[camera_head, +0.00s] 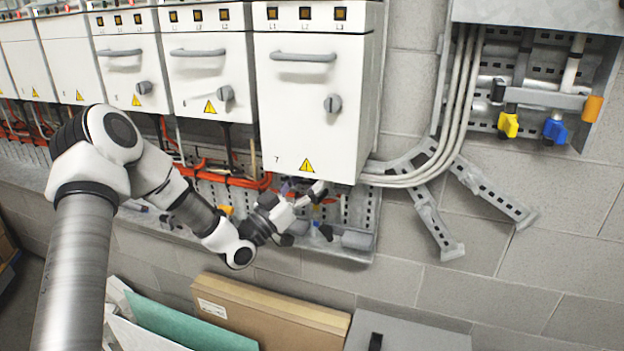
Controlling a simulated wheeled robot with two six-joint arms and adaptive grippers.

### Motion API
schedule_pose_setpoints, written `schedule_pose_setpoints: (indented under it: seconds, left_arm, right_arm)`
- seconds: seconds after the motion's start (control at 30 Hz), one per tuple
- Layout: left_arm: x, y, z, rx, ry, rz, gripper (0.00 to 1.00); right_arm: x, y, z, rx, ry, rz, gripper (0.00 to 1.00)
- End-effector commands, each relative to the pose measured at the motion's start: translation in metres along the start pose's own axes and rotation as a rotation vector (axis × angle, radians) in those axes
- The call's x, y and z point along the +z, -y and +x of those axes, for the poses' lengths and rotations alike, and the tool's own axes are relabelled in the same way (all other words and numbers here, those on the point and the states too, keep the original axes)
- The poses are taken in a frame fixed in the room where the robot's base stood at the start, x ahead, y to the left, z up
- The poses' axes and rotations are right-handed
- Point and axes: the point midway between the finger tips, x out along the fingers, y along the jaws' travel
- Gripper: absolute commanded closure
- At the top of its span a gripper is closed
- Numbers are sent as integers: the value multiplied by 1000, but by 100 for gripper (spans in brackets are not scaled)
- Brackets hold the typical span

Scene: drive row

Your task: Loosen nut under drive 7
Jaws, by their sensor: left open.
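Drive 7 (330,130) is the large white cabinet at the right end of the row, with a "7" low on its front, a grey handle and a grey knob. My left arm comes in from the left. Its gripper (318,192) is open just below the lower edge of drive 7, in front of the grey perforated tray (345,245). I cannot make out a nut there; small parts under the drive are partly hidden by the gripper and too small to tell apart. My right gripper is not in view.
Orange cables (225,174) run under the drives to the left. Grey conduits (425,172) bend up beside drive 7 at the right. A yellow valve handle (508,125) and a blue one (555,131) hang at upper right. A cardboard box (265,310) stands below.

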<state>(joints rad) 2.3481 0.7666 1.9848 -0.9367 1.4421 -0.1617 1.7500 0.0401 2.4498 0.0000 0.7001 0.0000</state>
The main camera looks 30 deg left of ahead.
Motion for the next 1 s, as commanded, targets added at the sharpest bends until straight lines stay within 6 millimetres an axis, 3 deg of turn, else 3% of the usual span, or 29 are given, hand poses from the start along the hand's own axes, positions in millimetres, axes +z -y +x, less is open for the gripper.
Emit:
schedule_pose_setpoints:
  seconds: [0.3,0.47,0.67,1.0]
  left_arm:
    - [0,0,7,-1,-1,-2,43]
    - [0,0,7,-1,-1,-2,99]
    - [0,0,7,9,-2,-6,100]
    - [0,6,8,228,-5,-95,100]
  right_arm:
    - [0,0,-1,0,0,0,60]
    - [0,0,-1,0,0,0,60]
    - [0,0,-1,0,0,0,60]
    - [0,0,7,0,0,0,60]
